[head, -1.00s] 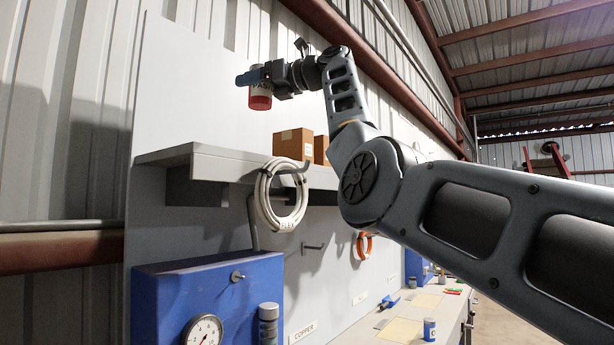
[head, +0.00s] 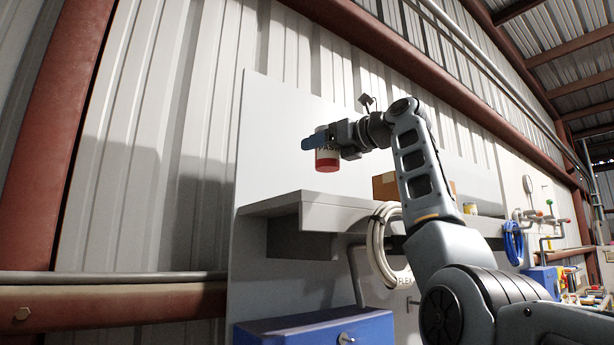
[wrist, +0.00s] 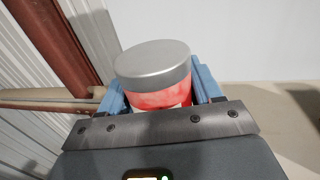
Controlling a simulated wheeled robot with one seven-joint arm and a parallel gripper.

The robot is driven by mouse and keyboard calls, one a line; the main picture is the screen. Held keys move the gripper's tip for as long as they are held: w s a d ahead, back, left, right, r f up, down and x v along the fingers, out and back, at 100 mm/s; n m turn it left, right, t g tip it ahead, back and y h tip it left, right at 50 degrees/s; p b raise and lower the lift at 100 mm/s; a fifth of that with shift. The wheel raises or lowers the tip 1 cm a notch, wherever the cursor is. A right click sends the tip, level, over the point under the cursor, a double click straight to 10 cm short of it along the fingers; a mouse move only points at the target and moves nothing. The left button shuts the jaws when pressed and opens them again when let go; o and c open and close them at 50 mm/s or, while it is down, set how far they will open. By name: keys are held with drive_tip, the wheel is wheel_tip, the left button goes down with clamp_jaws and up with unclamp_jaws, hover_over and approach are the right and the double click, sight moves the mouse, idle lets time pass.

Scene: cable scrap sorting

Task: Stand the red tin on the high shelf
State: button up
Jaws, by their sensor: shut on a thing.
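The red tin (head: 326,163) has a white label band and a red lower part, and my gripper (head: 318,143) is shut on it. The tin hangs upright in the air above the left part of the high grey shelf (head: 322,214), with a gap below it. In the wrist view the tin (wrist: 155,78) shows its grey metal lid and red side between the blue fingers (wrist: 157,92). The tin's underside and the shelf surface right beneath it are hidden in the head view.
A cardboard box (head: 385,187) stands on the shelf, right of the tin, partly behind my arm. A white cable coil (head: 384,245) hangs at the shelf front. A blue cabinet (head: 310,328) is below. The shelf's left end looks clear.

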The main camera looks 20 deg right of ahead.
drive_tip(key=shift+s+a+f+p, duration=0.25)
drive_tip(key=shift+a+f, duration=0.55)
drive_tip(key=shift+f, duration=0.35)
drive_tip(key=shift+s+a+f+p, duration=0.25)
drive_tip(key=shift+a+f, duration=0.6)
drive_tip(key=shift+f, duration=0.35)
drive_tip(key=shift+s+a+f+p, duration=0.15)
drive_tip(key=shift+s+a+f, duration=0.1)
drive_tip(key=shift+a+f, duration=0.75)
drive_tip(key=shift+d+f, duration=0.2)
drive_tip(key=o, duration=1.2)
drive_tip(key=shift+f, duration=0.1)
drive_tip(key=shift+d, duration=0.1)
drive_tip(key=b+v, duration=0.4)
drive_tip(key=v, duration=0.8)
